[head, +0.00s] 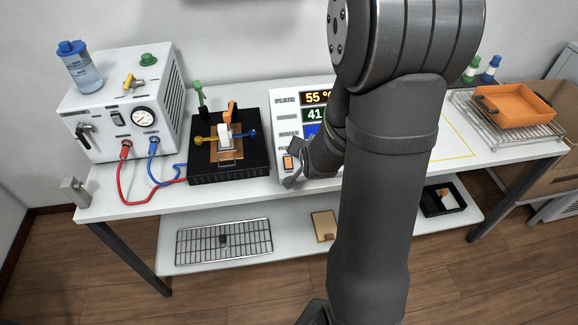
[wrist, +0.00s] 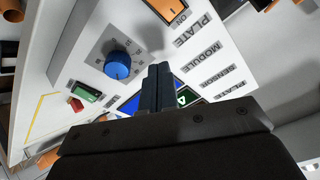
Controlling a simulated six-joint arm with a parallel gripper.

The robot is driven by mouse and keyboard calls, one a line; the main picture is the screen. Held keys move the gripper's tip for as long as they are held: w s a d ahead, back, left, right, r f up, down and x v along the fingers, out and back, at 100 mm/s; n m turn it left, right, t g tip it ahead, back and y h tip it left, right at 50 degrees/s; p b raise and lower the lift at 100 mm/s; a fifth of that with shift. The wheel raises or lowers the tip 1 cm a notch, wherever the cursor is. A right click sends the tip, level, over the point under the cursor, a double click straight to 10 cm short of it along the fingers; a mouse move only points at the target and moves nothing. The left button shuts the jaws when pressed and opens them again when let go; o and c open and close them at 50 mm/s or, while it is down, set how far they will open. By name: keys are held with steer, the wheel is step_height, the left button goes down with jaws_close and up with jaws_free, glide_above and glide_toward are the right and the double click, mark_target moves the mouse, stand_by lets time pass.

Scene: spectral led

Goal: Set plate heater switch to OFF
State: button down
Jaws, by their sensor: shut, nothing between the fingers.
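The white control box (head: 277,120) stands on the bench, partly hidden by my arm. An orange rocker switch (head: 288,162) is low on the left of its front panel. In the wrist view an orange switch (wrist: 168,8) shows at the top edge, partly cut off, with "ON" and "PLATE" printed beside it. I cannot tell which way the rocker is tipped. My gripper (head: 292,182) is shut and empty, just below the switch in the head view. In the wrist view its closed fingers (wrist: 158,70) point at the panel, apart from the switch in the picture; contact with the panel is unclear.
A blue knob (wrist: 120,65), a green part (wrist: 86,92) and a red part (wrist: 75,104) are on the panel. A black plate unit (head: 230,172) stands left of the box. Farther left is a white machine (head: 110,105) with red and blue hoses.

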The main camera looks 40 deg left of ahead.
steer(key=s+d+r+t+y, duration=0.1)
steer(key=s+y, duration=0.1)
steer(key=s, duration=0.3)
steer(key=s+d+r+m+t+y, duration=0.1)
steer(key=s+d+r+t+y, duration=0.1)
steer(key=s, duration=0.3)
steer(key=shift+r+y, duration=0.25)
steer(key=shift+y, duration=0.45)
steer(key=shift+w+f, duration=0.1)
glide_toward(287, 160)
steer(key=shift+r+x, duration=0.15)
steer(key=shift+x, duration=1.05)
steer(key=shift+r+x, duration=0.15)
steer(key=shift+x, duration=1.05)
steer(key=shift+r, duration=0.1)
steer(key=shift+w+a+f, duration=0.2)
steer(key=shift+f, duration=0.1)
steer(key=shift+w+a+f, duration=0.1)
steer(key=shift+a+f, duration=0.05)
steer(key=shift+f, duration=0.05)
stand_by(0.6)
steer(key=shift+s+d+r, duration=0.3)
steer(key=shift+d+r, duration=0.05)
steer(key=shift+r, duration=0.2)
